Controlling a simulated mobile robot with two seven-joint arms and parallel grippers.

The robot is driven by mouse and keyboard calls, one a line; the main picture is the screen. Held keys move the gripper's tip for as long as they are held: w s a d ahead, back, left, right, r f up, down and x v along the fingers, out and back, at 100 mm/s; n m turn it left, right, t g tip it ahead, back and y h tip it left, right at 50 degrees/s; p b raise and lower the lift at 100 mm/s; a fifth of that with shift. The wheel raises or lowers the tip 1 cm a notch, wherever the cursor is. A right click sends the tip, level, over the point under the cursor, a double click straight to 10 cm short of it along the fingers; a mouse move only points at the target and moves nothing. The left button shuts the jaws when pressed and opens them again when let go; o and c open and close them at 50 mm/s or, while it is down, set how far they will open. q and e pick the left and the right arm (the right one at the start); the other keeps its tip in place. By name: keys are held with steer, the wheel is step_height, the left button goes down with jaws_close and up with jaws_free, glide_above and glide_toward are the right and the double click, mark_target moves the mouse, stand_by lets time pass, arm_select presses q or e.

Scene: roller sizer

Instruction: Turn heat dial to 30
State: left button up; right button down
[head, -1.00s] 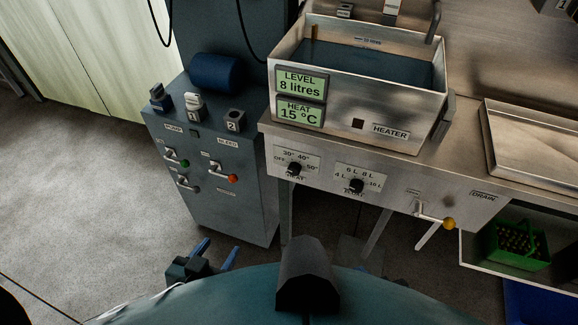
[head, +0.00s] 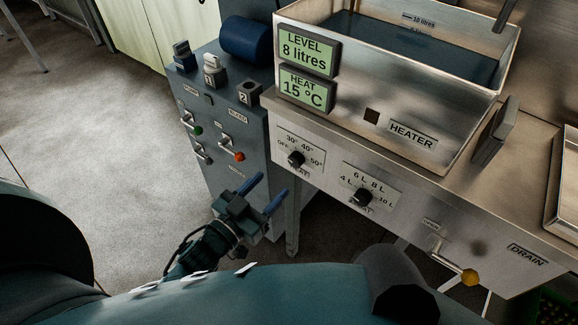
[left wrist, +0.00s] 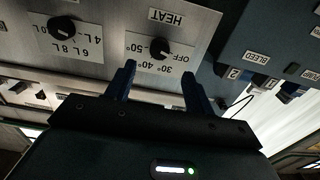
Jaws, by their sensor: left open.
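The heat dial (head: 296,159) is a small black knob on a white plate marked OFF, 30°, 40° and 50°, on the front of the steel bench. It also shows in the left wrist view (left wrist: 158,48), upside down; its exact setting is too small to tell. The heat display (head: 306,91) reads 15 °C. My left gripper (head: 274,183) is open and empty, below and left of the dial in the head view, with its blue fingers pointing up toward the bench. In the left wrist view its fingertips (left wrist: 158,70) are apart from the dial. My right gripper is not in view.
A litre dial (head: 361,197) sits right of the heat dial, with a yellow-knobbed lever (head: 469,277) further right. A blue-grey cabinet (head: 230,175) with levers stands left. The level display (head: 310,50) reads 8 litres.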

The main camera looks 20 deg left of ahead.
mark_target(293, 163)
arm_select(q)
steer(key=x, duration=0.8)
steer(key=c, duration=1)
steer(key=shift+o, duration=0.2)
steer(key=m+p, duration=0.1)
steer(key=m, duration=0.3)
steer(key=shift+m, duration=2.9)
